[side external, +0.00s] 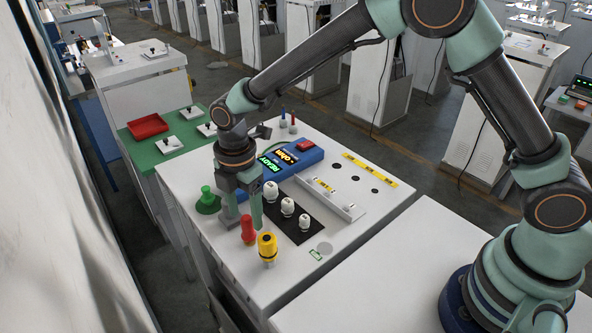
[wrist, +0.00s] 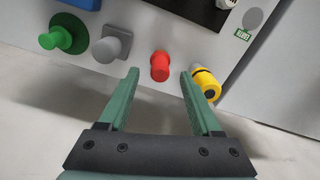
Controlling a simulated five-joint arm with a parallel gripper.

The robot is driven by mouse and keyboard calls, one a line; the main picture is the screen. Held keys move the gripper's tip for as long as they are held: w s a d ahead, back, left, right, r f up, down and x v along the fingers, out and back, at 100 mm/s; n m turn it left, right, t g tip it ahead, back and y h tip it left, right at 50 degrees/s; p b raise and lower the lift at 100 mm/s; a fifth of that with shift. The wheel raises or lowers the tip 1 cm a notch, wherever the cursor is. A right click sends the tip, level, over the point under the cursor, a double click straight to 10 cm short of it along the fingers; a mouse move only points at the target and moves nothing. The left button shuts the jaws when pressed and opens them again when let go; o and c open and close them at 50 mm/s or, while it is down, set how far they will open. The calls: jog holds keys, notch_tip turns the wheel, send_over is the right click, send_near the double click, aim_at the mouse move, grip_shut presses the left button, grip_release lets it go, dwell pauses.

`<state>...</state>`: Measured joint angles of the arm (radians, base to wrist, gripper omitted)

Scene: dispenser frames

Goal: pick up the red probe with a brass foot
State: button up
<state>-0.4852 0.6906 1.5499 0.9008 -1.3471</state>
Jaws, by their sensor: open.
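The red probe (side external: 248,230) stands near the front edge of the white worktop in the side external view. In the wrist view the red probe (wrist: 160,66) is seen from above, just beyond the fingertips and centred between them. Its brass foot cannot be made out. My gripper (side external: 243,222) points down beside and behind the red probe. In the wrist view my gripper (wrist: 160,74) is open, with a wide gap and nothing between its fingers. I cannot tell whether a finger touches anything.
A yellow probe (side external: 267,246) with a dark band stands right of the red one, close to my right finger in the wrist view. A grey piece (wrist: 113,44) and a green one (side external: 207,199) stand left. White pieces on a black mat (side external: 309,238) stand behind right.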

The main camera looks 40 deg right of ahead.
notch_tip(320, 180, down, 2)
jog(key=shift+f, duration=0.1)
grip_shut()
